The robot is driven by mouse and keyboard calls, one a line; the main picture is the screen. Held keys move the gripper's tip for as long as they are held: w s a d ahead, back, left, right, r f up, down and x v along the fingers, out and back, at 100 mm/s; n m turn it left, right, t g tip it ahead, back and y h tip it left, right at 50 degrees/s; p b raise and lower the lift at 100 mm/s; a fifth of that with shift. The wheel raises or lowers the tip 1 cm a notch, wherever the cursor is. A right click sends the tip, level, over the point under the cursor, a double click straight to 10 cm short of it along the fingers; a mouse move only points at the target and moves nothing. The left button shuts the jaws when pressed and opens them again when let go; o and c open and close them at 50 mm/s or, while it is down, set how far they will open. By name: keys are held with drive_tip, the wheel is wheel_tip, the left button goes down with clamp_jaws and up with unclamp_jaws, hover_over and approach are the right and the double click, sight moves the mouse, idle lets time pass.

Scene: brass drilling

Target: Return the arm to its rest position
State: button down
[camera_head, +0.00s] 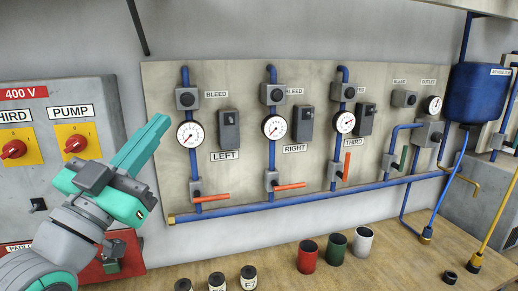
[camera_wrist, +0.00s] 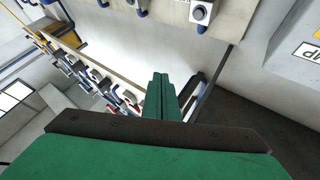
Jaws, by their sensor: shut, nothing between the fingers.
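My gripper (camera_head: 148,142) is teal and shows at the left in the head view, raised in front of the wall between the electrical cabinet and the gauge panel. Its fingers are together, pointing up and to the right, with nothing between them. In the wrist view the closed green fingers (camera_wrist: 162,97) point away from the camera, with the panel beyond them. My arm reaches in from the lower left corner of the head view.
The gauge panel (camera_head: 240,88) carries blue pipes, gauges and red-handled valves. The grey cabinet (camera_head: 60,190) with yellow switches stands behind my arm at left. Red, green and white cups (camera_head: 307,257) and several small jars stand on the wooden bench (camera_head: 400,262). A blue tank (camera_head: 476,92) hangs at right.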

drive_tip(key=w+f+n+t+y, duration=0.1)
drive_tip(key=w+f+n+y, duration=0.25)
drive_tip(key=f, duration=0.75)
drive_tip(key=w+f+n+y, duration=0.2)
drive_tip(key=f+n+y, duration=0.25)
drive_tip(key=f, duration=0.55)
drive_tip(key=s+d+f+n+g+y, duration=0.1)
drive_tip(key=s+d+f+n+y, duration=0.15)
drive_tip(key=f, duration=0.85)
drive_tip(key=s+d+f+n+g+y, duration=0.1)
drive_tip(key=s+d+f+n+g, duration=0.15)
drive_tip(key=f, duration=0.95)
drive_tip(key=s+d+f+m+g, duration=0.1)
drive_tip(key=s+d+f, duration=0.3)
drive_tip(key=s+f, duration=0.3)
drive_tip(key=s+d+f+g, duration=0.1)
drive_tip(key=s+d+f, duration=0.2)
drive_tip(key=s+f, duration=0.4)
drive_tip(key=s+d+f+m+g+h, duration=0.1)
drive_tip(key=s+d+f+m, duration=0.1)
drive_tip(key=s, duration=0.7)
drive_tip(key=s+d+f+m+g+h, duration=0.1)
drive_tip(key=s+d+f+m, duration=0.1)
drive_tip(key=s, duration=0.8)
drive_tip(key=shift+s+d+m, duration=0.2)
drive_tip(key=shift+d+m, duration=0.3)
drive_tip(key=shift+d, duration=0.1)
drive_tip(key=shift+h, duration=0.25)
